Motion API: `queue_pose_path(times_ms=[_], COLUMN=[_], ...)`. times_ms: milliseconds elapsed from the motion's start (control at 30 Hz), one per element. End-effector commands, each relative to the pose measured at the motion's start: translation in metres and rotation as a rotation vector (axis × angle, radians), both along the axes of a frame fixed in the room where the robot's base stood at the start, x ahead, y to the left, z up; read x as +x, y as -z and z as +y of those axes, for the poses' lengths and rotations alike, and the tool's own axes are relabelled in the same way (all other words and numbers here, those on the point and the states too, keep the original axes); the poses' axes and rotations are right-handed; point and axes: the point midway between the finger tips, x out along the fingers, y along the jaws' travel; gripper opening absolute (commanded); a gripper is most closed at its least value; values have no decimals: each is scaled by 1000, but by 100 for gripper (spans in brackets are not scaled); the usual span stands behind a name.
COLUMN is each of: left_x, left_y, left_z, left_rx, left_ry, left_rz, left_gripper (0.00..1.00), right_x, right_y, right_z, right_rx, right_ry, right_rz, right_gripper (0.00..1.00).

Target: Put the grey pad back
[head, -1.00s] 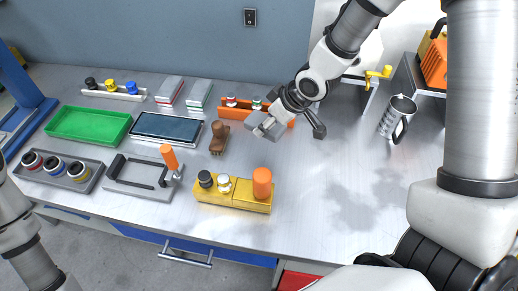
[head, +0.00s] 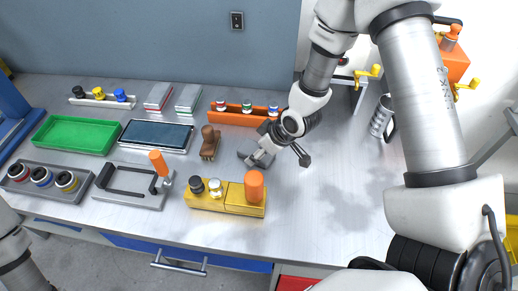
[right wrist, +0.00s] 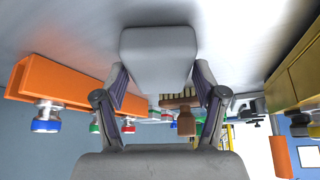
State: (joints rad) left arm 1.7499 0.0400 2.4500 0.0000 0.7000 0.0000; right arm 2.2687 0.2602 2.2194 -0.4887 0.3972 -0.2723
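The grey pad (right wrist: 157,55) is a plain rounded block between the two fingers of my right gripper (right wrist: 158,85) in the right wrist view. The fingers press on its left and right sides. In the head view, my right gripper (head: 262,157) hides most of the pad. It is low over the bench, right of the wooden-handled brush (head: 210,142) and behind the yellow block (head: 225,197). I cannot tell whether the pad touches the bench. My left arm shows at the lower left edge, but its gripper is out of view.
An orange rack (head: 228,116) with coloured-ringed pieces stands behind my right gripper. Two grey boxes with red (head: 159,97) and green (head: 187,98) edges, a dark-topped tray (head: 156,135) and a green tray (head: 78,135) lie left. The bench (head: 345,190) is clear on the right.

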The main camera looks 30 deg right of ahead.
Motion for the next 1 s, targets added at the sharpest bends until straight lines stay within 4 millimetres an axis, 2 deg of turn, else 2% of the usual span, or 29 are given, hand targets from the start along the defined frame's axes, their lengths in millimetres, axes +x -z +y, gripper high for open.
queue_pose_path(times_ms=[300, 433, 567, 667, 700, 800, 867, 1000], left_x=[0, 0, 0, 0, 0, 0, 0, 0], left_y=[-1, -1, 0, -2, -8, -18, -31, -40], left_z=[0, 0, 0, 0, 0, 0, 0, 0], left_rx=[0, 0, 0, 0, 0, 0, 0, 0], left_ry=[0, 0, 0, 0, 0, 0, 0, 0], left_rz=[0, 0, 0, 0, 0, 0, 0, -1], left_gripper=[0, 0, 0, 0, 0, 0, 0, 0], right_x=[0, -2, -13, -25, -29, -39, -44, -50], right_y=[-1, -10, -33, -59, -70, -88, -101, -109], right_z=[0, -2, -8, -15, -17, -22, -25, -29], right_rx=[0, 0, 6, 8, 6, 7, 7, 3], right_ry=[0, 2, 4, 6, 6, 5, 5, 2], right_rz=[0, -3, -3, -6, -3, -1, 1, -1], right_gripper=[84, 84, 84, 84, 84, 84, 84, 84])
